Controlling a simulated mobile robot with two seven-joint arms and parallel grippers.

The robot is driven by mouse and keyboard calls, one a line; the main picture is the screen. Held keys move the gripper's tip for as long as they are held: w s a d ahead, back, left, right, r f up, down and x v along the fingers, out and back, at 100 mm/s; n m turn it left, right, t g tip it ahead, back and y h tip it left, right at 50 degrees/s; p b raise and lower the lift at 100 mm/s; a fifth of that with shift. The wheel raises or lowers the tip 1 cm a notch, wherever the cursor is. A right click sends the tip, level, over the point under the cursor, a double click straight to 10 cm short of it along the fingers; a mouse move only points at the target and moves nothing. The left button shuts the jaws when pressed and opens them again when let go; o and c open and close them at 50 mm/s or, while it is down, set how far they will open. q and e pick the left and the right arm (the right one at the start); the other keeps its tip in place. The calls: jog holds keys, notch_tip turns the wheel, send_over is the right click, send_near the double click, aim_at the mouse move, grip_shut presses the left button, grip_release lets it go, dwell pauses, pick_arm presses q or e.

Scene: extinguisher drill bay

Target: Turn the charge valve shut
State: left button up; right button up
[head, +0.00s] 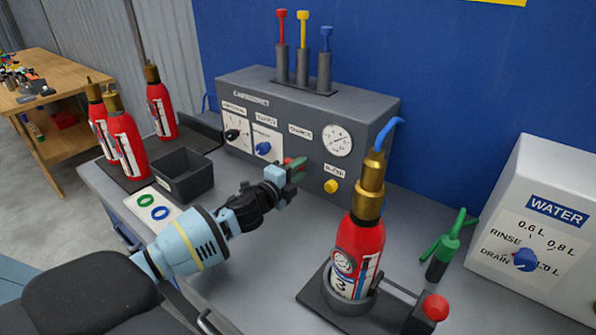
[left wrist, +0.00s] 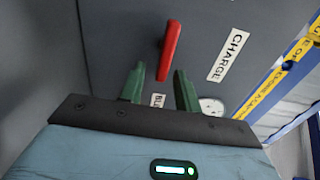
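The charge valve's red lever (left wrist: 169,50) is on the grey panel beside the CHARGE label (left wrist: 229,56), running roughly along it in the left wrist view. In the head view, only a bit of red (head: 291,160) shows behind my left gripper (head: 298,172). That gripper's green fingers (left wrist: 159,88) are apart in the left wrist view. The lever's near end shows between the fingertips, with no clear contact; the depth gap is hard to tell. My right gripper is not in view.
A red extinguisher (head: 358,250) stands in a holder with a blue hose on top. The panel (head: 225,90) carries a gauge (head: 337,141), blue knob (head: 263,149) and yellow button (head: 331,186). A black bin (head: 184,183) and several extinguishers stand left; a water box (head: 545,200) stands right.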

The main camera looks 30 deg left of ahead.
pick_arm(q)
jog(key=s, duration=0.7)
jog(key=shift+s+a, duration=0.35)
jog(key=shift+s, duration=0.05)
dwell(0.4)
